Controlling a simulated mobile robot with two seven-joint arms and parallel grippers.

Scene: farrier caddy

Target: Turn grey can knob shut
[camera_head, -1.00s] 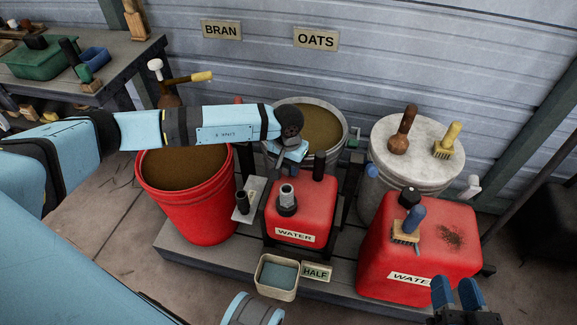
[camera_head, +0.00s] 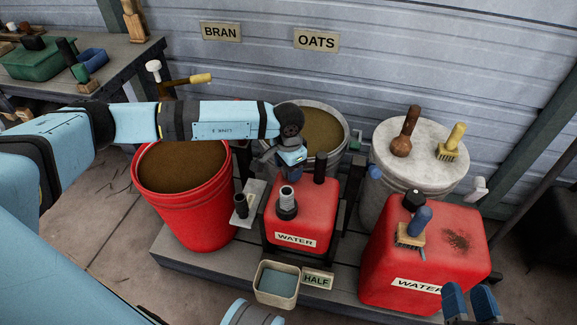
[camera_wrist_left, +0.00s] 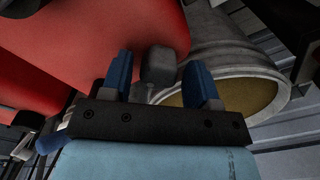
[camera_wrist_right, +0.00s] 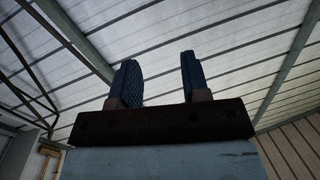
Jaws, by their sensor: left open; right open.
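The smaller red water can (camera_head: 308,215) stands mid-platform, with a grey ribbed neck piece (camera_head: 287,202) and a dark upright post (camera_head: 320,167) on top. My left gripper (camera_head: 294,173) is open and points down over the back of this can. In the left wrist view a dark grey knob (camera_wrist_left: 159,65) on a short stem stands between its blue fingers, with visible gaps, beside the red can (camera_wrist_left: 85,45). Which fitting in the head view this knob is, I cannot tell. My right gripper (camera_head: 470,302) is open and empty at the lower right; its wrist view (camera_wrist_right: 160,85) shows only roof and wall behind it.
A red bran bucket (camera_head: 190,205) stands left, the grey oats bucket (camera_head: 340,125) behind, a white lidded bucket (camera_head: 380,155) right. A larger red can (camera_head: 455,255) carries a brush (camera_head: 410,235). A small tub (camera_head: 277,285) sits at the front by a HALF sign (camera_head: 318,281).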

